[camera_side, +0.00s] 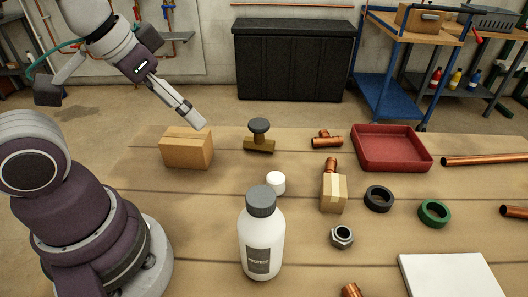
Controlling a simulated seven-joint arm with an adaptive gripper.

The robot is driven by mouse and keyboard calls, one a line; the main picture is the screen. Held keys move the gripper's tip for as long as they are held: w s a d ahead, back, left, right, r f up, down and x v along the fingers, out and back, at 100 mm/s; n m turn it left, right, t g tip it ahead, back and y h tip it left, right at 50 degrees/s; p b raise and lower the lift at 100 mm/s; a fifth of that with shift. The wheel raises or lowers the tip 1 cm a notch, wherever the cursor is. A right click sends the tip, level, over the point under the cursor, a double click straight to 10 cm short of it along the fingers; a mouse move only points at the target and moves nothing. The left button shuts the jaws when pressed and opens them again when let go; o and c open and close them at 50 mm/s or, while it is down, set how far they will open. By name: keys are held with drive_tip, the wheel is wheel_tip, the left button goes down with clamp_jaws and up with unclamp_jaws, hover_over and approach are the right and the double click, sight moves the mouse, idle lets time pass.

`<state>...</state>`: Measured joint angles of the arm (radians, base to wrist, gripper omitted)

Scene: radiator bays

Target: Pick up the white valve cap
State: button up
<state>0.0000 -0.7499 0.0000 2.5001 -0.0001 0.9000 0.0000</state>
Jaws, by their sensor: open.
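The white valve cap (276,182) is a small white cylinder on the wooden table. It stands just behind the white bottle with a grey lid (262,238), whose top is close to it in the picture. My gripper (199,124) is open and empty. It is in the air at the upper left, above the cardboard box (187,149), up and to the left of the valve cap. The gap between its fingers is hard to make out from this angle.
A brass valve with a dark knob (259,137) stands behind the cap. To the right are a small carton (333,193), a black ring (379,198), a green ring (434,213), a hex nut (342,236), copper pieces, a red tray (418,165) and a white board (450,274).

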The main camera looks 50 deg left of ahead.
drive_tip(key=m+g, duration=0.6)
drive_tip(key=m, duration=0.9)
hover_over(276, 176)
drive_tip(key=f, duration=1)
drive_tip(key=shift+a+f, duration=0.15)
drive_tip(key=shift+a, duration=0.2)
drive_tip(key=f, duration=1)
drive_tip(key=shift+d, duration=0.4)
drive_tip(key=shift+r, duration=0.1)
drive_tip(key=c, duration=0.8)
